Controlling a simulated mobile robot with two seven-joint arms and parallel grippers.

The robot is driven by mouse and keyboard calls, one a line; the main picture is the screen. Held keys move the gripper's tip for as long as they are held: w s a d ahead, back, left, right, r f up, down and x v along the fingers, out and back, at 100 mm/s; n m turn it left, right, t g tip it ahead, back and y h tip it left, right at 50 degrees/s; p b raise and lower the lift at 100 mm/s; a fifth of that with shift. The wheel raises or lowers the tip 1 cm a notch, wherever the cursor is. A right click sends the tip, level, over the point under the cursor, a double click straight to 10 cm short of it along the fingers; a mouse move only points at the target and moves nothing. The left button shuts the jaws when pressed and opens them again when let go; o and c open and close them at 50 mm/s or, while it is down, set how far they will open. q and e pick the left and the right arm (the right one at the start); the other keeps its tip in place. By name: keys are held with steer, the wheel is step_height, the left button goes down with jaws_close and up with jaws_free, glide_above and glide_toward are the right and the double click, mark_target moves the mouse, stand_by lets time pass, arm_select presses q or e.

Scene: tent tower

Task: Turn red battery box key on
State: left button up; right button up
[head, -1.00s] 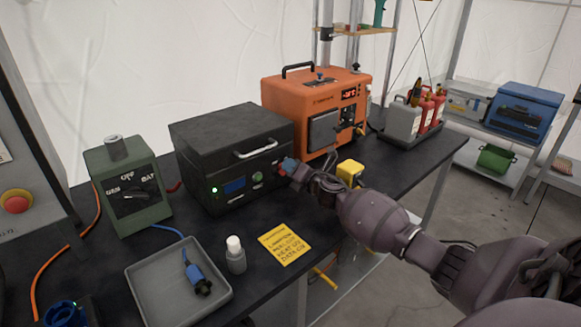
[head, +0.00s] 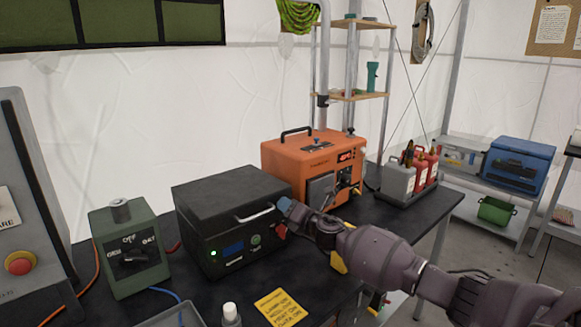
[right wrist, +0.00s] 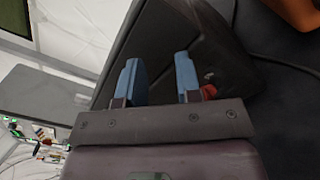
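The black battery box (head: 230,196) sits on the dark table, with a silver handle, a blue display and a lit green light on its front. A small red key (head: 281,231) is at the right end of its front. My right gripper (head: 285,208) is just above and beside the key, near the box's right front edge. In the right wrist view its two blue fingers (right wrist: 157,62) are apart with nothing between them. A red piece (right wrist: 208,91), likely the key, shows outside the right finger, beside the dark box (right wrist: 215,45). My left gripper is not in view.
A green switch box (head: 128,255) stands left of the battery box, and an orange unit (head: 300,165) stands close on its right. A yellow note (head: 281,308) and a white-capped bottle (head: 230,312) are in front. Red and grey canisters (head: 412,172) stand farther right.

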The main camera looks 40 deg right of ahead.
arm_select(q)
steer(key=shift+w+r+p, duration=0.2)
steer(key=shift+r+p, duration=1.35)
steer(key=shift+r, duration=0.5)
arm_select(e)
step_height(320, 180, up, 12)
steer(key=shift+r, duration=0.2)
